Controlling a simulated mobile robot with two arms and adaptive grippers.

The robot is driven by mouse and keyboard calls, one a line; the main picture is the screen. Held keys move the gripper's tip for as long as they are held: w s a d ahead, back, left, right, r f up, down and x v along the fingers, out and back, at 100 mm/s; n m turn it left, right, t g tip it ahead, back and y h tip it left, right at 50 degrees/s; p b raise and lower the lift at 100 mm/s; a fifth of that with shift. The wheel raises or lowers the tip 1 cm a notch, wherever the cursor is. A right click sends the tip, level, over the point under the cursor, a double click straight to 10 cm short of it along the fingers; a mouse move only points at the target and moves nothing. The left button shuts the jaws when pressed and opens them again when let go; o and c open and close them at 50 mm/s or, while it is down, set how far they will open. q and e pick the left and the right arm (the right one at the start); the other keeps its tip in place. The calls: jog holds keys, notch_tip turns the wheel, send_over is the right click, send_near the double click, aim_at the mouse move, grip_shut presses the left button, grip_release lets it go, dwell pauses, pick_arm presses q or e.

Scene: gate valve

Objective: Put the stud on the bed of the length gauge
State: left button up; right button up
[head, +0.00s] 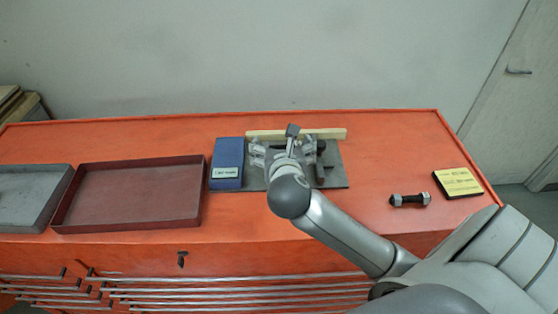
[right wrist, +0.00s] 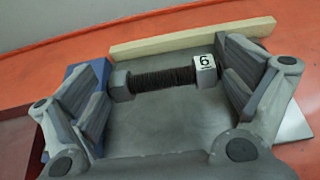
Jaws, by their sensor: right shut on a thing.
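My right gripper (head: 284,150) is over the grey plate in the head view. In the right wrist view the right gripper (right wrist: 168,82) has its two fingers at opposite ends of a stud (right wrist: 165,77) with dark thread. The stud has a grey nut at each end, and the right nut carries a white label with a 6. It lies across between the fingers, above or on the grey plate (head: 338,175); I cannot tell whether it touches. The gauge is not clearly marked; a blue block (head: 228,152) with a label stands at the plate's left. My left gripper is not in view.
A pale wooden strip (head: 330,133) runs along the plate's back. A dark bar (head: 320,168) lies by the right finger. Another stud (head: 410,200) and a yellow-topped pad (head: 458,182) are at the right. A red tray (head: 130,221) and a grey tray (head: 51,203) are at the left.

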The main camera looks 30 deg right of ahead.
jog(key=w+f, duration=0.2)
jog(key=f, duration=0.1)
jog(key=shift+w+d, duration=0.25)
jog(key=shift+d, duration=0.15)
jog(key=shift+f, duration=1.6)
jog(key=o, duration=1)
jog(key=shift+f, duration=0.2)
jog(key=shift+c, duration=0.2)
jog(key=shift+r, duration=0.1)
jog(key=shift+s+a+r, duration=0.1)
jog(key=shift+s, duration=0.05)
jog(key=v, duration=1.1)
jog(key=shift+s+a+r, duration=0.1)
jog(key=shift+s+r, duration=0.1)
jog(key=shift+s, duration=0.1)
